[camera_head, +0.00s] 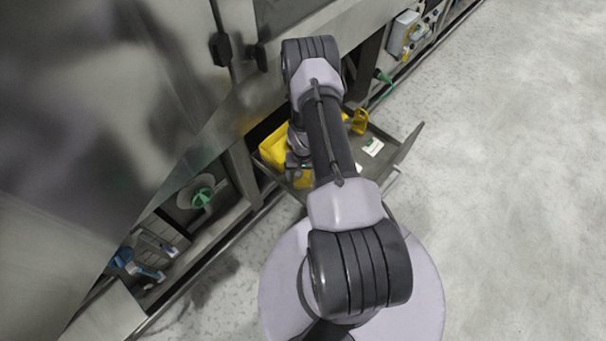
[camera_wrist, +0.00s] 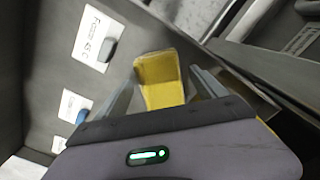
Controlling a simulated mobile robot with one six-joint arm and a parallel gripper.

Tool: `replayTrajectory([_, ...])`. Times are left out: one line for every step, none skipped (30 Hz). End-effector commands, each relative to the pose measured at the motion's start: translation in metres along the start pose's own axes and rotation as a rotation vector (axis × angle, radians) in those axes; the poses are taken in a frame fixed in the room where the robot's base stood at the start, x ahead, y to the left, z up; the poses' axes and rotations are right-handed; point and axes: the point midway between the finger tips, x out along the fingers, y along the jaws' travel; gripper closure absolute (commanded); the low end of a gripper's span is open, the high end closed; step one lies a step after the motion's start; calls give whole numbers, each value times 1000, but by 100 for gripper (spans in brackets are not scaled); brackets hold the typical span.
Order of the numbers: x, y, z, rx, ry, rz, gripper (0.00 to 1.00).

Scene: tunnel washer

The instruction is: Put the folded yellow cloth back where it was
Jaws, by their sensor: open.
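The folded yellow cloth (camera_wrist: 160,80) shows in the wrist view between the two fingers of my gripper (camera_wrist: 163,85), which are apart. Its lower part is hidden behind the gripper body. I cannot tell whether either finger touches it. In the head view my gripper (camera_head: 297,166) is low over the open drawer, mostly hidden by my arm. A small yellow patch (camera_head: 304,179) shows just below it there; I cannot tell whether this is the cloth.
The open grey drawer (camera_head: 405,146) sticks out from the machine. It holds a yellow container (camera_head: 274,148), another yellow item (camera_head: 360,122) and a white card (camera_head: 372,147). The wrist view shows white labels (camera_wrist: 92,33), a grey piece and a blue piece (camera_wrist: 83,116). Floor at right is clear.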

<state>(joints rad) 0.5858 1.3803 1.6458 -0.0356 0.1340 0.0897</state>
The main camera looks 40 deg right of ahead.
Motion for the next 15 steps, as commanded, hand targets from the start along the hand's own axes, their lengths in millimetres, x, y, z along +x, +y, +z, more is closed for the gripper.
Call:
replayTrajectory([-10, 0, -1, 0, 1, 0, 19])
replayTrajectory([-16, 0, -1, 0, 2, 0, 19])
replayTrajectory([-28, 0, -1, 0, 2, 0, 19])
replayTrajectory([-37, 0, -1, 0, 3, 0, 19])
replayTrajectory([-47, 0, -1, 0, 3, 0, 19])
replayTrajectory([-59, 0, -2, 0, 3, 0, 19])
replayTrajectory([-68, 0, -1, 0, 3, 0, 19])
replayTrajectory([-77, 0, -2, 0, 4, 0, 19])
replayTrajectory([-87, 0, -1, 0, 3, 0, 19])
replayTrajectory([-94, 0, -1, 0, 2, 0, 19])
replayTrajectory([-100, 0, -1, 0, 3, 0, 19])
replayTrajectory([-107, 0, -1, 0, 1, 0, 19])
replayTrajectory([-112, 0, -1, 0, 1, 0, 19])
replayTrajectory([-116, 0, -1, 0, 2, 0, 19])
replayTrajectory([-119, 0, -1, 0, 1, 0, 19])
